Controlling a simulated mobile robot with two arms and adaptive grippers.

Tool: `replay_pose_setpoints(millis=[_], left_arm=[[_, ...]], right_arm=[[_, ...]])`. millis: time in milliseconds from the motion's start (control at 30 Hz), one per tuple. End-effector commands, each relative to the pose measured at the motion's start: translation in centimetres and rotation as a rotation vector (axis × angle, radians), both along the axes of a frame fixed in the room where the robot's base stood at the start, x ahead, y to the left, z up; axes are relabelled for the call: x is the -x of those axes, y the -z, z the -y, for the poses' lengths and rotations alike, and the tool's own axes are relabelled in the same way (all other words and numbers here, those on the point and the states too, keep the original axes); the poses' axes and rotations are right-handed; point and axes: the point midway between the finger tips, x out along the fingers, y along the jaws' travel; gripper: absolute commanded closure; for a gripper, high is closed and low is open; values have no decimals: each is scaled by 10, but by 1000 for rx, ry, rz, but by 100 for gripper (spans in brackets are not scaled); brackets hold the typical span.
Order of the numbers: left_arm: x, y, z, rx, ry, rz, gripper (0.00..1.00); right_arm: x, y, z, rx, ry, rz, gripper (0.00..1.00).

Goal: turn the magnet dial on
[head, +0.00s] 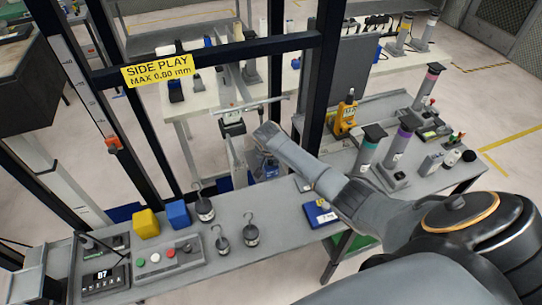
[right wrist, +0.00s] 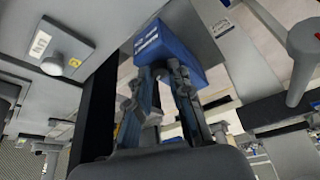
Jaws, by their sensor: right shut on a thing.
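In the right wrist view, a blue block with a white label (right wrist: 168,48), which looks like the magnet base, sits just past my fingertips. My right gripper (right wrist: 163,72) has its fingers close together against the block's near face. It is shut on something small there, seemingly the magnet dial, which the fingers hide. In the head view my right gripper (head: 262,165) reaches down behind the bench, near the middle of the dark frame. A blue patch shows beside it, partly covered. My left gripper is not in view.
The dark frame (head: 322,75) carries a yellow side play sign (head: 157,70). On the grey bench (head: 280,222) stand a yellow cube (head: 146,224), a blue cube (head: 178,214), hooked weights (head: 222,236) and a button box (head: 168,257).

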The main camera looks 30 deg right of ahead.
Motion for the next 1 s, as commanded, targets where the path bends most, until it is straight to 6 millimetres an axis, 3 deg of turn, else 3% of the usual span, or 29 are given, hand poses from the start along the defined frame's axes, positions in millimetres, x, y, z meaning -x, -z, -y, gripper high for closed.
replay_pose_setpoints(millis=[500,1000], left_arm=[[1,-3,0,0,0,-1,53],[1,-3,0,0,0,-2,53]], right_arm=[[-3,1,-3,-1,323,0,100],[-3,0,-2,0,378,0,100]])
